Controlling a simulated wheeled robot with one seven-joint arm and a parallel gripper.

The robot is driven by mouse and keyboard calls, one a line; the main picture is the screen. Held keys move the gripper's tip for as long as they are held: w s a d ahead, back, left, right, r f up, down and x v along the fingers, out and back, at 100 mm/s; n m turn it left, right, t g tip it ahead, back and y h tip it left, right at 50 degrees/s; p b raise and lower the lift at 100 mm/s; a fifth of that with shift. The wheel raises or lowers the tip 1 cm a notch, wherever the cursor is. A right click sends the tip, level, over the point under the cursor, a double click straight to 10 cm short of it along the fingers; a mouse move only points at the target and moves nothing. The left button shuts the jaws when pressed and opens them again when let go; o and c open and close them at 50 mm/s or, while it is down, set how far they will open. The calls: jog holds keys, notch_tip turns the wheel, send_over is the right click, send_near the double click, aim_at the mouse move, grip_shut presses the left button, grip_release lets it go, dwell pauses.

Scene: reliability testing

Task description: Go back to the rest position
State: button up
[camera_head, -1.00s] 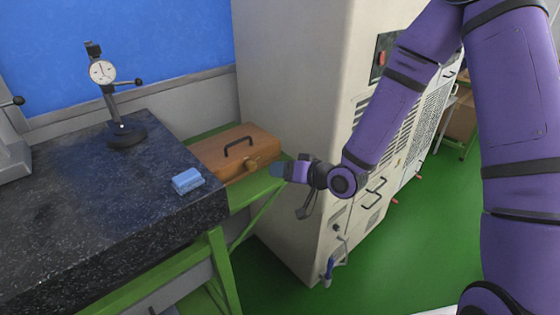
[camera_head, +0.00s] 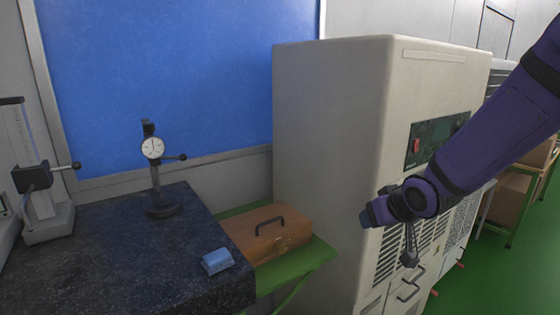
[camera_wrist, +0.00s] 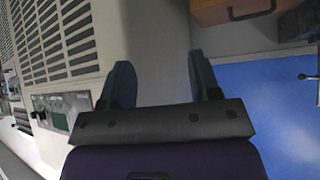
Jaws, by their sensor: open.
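My gripper (camera_head: 368,216) is at the end of my purple arm, in front of the large beige cabinet (camera_head: 330,130) in the head view. In the wrist view my gripper (camera_wrist: 163,80) shows two dark blue fingers spread apart, with nothing between them. A blue block (camera_head: 217,261) lies on the dark speckled slab (camera_head: 110,255), to the left of my gripper and apart from it.
A wooden case (camera_head: 255,236) with a black handle sits on a green table (camera_head: 312,262) beside the slab. A dial gauge stand (camera_head: 152,148) and another instrument (camera_head: 40,190) stand on the slab. Green floor (camera_head: 495,265) is open at the right.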

jog(key=s+d+r+m+g, duration=0.1)
jog(key=s+r, duration=0.3)
jog(key=s, duration=0.4)
jog(key=s+d+r+m+g+h, duration=0.1)
jog(key=s+d+r, duration=0.3)
jog(key=s, duration=0.4)
jog(key=s+d+r+g+h, duration=0.1)
jog(key=s+d+r, duration=0.2)
jog(key=s+r, duration=0.3)
jog(key=s, duration=0.2)
jog(key=shift+s+r+m, duration=0.15)
jog(key=shift+s+m, duration=0.2)
jog(key=shift+m, duration=0.05)
jog(key=shift+d, duration=0.1)
